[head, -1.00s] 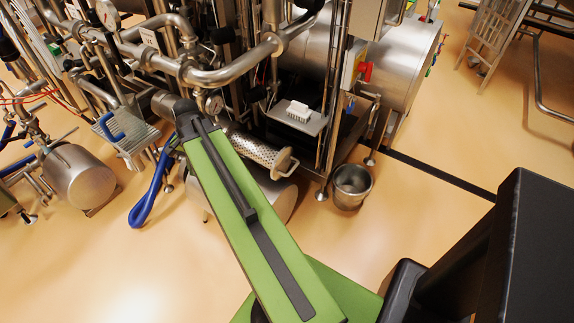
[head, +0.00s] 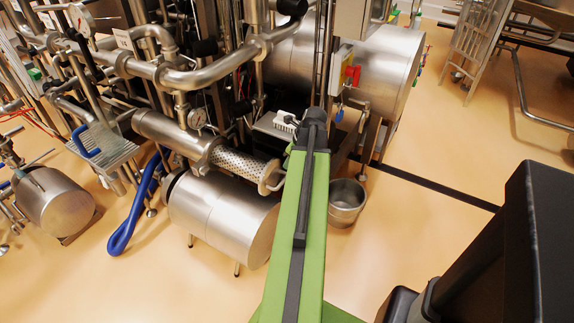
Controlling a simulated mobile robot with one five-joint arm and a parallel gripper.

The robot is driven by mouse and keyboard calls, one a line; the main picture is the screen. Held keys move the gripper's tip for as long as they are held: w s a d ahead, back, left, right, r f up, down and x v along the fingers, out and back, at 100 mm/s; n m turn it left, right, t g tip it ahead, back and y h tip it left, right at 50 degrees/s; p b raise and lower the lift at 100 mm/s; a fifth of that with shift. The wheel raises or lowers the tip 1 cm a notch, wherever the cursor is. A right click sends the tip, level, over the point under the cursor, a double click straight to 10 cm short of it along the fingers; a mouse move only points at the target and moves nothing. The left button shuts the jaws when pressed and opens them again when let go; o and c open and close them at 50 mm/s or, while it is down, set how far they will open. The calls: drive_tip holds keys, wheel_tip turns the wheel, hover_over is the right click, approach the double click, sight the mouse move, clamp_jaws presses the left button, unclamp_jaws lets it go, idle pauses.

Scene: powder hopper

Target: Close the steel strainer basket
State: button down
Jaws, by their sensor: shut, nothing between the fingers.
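The steel strainer basket (head: 239,164) is a perforated cylinder sticking out of its smooth pipe housing (head: 172,134) toward the lower right. Its round end plate (head: 269,178) stands well clear of the housing mouth, so the basket is drawn out. My green arm rises just right of the end plate, and its upper end partly covers the space beside it. My gripper is hidden behind the arm, so I cannot see its fingers or whether it touches the basket.
A steel tank (head: 222,215) lies below the basket. A steel bucket (head: 346,203) stands on the floor right of my arm. A white brush (head: 286,121) lies on a grey shelf behind. A blue hose (head: 124,228) hangs at left.

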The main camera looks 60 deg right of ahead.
sight(273, 169)
drive_tip(key=shift+w+f+b, duration=2.5)
drive_tip(key=shift+w+f, duration=0.8)
drive_tip(key=shift+w, duration=0.1)
